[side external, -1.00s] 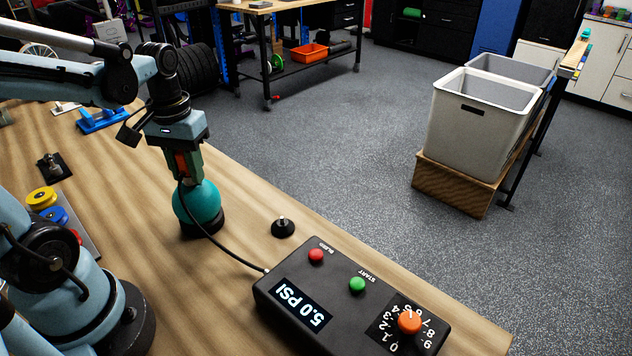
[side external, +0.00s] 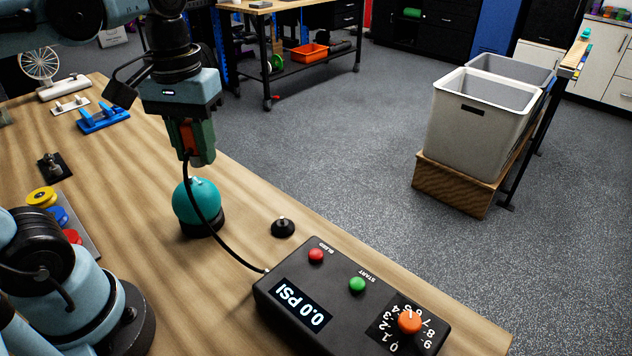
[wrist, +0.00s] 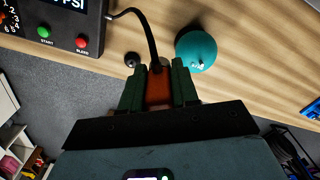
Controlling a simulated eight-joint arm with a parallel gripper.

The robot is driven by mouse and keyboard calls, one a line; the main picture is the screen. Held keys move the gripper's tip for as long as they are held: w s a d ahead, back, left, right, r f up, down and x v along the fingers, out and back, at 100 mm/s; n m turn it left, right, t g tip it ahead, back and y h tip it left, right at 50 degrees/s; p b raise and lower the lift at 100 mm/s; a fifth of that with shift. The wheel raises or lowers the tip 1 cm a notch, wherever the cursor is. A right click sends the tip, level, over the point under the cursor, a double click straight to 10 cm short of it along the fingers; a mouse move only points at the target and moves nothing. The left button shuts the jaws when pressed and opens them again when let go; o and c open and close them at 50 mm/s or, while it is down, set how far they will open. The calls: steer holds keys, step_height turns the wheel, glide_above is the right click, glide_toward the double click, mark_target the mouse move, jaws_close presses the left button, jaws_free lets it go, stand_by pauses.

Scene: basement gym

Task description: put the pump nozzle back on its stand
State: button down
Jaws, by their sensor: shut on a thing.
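My gripper (side external: 193,148) is shut on the orange pump nozzle (side external: 186,138), pointing down above the teal ball (side external: 197,203) and apart from it. In the wrist view the nozzle (wrist: 158,90) sits between the green fingers, with its tip hidden. A black hose runs from the nozzle to the black pump box (side external: 350,300), whose display reads 0.0 PSI. The ball rests in a dark ring on the bench and has a small light valve on top. A small round black base with a metal peg (side external: 283,227) stands empty between ball and pump; it looks like the nozzle stand.
The pump has a red button (side external: 316,255), a green button (side external: 357,284) and an orange dial (side external: 409,321). A black square plate with a peg (side external: 54,167), a blue fixture (side external: 103,118) and coloured discs (side external: 42,198) are farther left. The bench edge runs just beyond the black base.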

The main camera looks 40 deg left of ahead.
step_height(320, 180, up, 6)
steer(key=d, duration=0.2)
steer(key=shift+s+d, duration=0.15)
stand_by(0.8)
steer(key=shift+f, duration=0.1)
steer(key=w+d+f, duration=0.2)
steer(key=w+f, duration=0.9)
steer(key=f, duration=0.4)
steer(key=shift+w+f, duration=0.4)
